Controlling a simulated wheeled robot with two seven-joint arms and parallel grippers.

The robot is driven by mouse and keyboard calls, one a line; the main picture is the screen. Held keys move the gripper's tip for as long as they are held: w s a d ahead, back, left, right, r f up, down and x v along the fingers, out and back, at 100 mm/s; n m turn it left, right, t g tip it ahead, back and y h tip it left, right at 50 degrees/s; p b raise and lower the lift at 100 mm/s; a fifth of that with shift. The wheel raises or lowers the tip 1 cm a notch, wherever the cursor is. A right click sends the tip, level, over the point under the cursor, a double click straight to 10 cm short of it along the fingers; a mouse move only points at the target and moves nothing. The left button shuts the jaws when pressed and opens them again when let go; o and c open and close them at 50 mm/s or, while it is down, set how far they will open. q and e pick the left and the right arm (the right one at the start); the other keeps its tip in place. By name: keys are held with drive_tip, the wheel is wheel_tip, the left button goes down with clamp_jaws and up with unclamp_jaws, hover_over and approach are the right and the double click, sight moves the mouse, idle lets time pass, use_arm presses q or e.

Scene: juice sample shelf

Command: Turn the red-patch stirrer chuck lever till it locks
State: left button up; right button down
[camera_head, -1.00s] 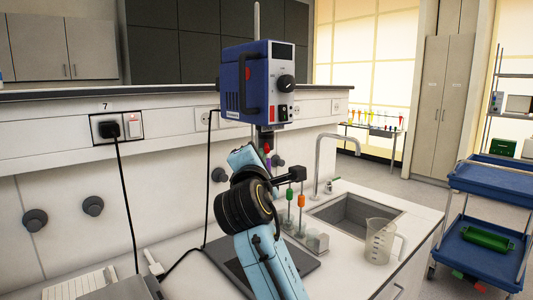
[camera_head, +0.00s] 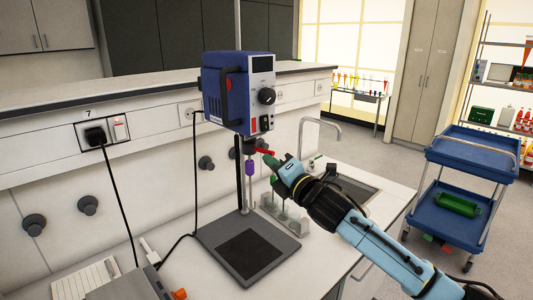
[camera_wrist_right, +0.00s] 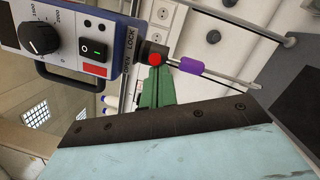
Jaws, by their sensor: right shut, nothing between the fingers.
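The blue stirrer (camera_head: 226,95) hangs on its stand, with a red patch (camera_wrist_right: 94,70) on its front beside the switch. Its dark chuck sits underneath, with a red-tipped lever (camera_head: 266,152); the tip also shows in the right wrist view (camera_wrist_right: 154,59), near the OPEN and LOCK lettering. A purple-collared shaft (camera_head: 249,168) hangs below the chuck. My right gripper (camera_head: 270,162) comes in from the right. Its green fingers (camera_wrist_right: 154,88) are shut and empty, close by the lever tip; I cannot tell whether they touch. My left gripper is not in view.
The stand's dark base plate (camera_head: 246,250) lies on the white bench. Small glass vessels (camera_head: 292,218) stand to its right, partly behind my right arm. A tap (camera_head: 320,128) and sink (camera_head: 350,188) are beyond. Black cables hang at the left. A blue cart (camera_head: 470,150) stands at right.

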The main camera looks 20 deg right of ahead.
drive_tip(key=d, duration=0.1)
drive_tip(key=w+d+p, duration=0.1)
drive_tip(key=w+d, duration=0.1)
drive_tip(key=d, duration=0.1)
drive_tip(key=shift+r+p, duration=0.2)
drive_tip(key=shift+p, duration=0.1)
drive_tip(key=shift+d+r, duration=0.2)
idle(0.4)
drive_tip(key=s+a+f, duration=0.2)
drive_tip(key=s+f, duration=0.1)
drive_tip(key=s+d+b, duration=0.3)
drive_tip(key=s+d, duration=0.3)
drive_tip(key=shift+s+d+f, duration=0.3)
drive_tip(key=shift+s+f, duration=0.1)
drive_tip(key=shift+f, duration=0.05)
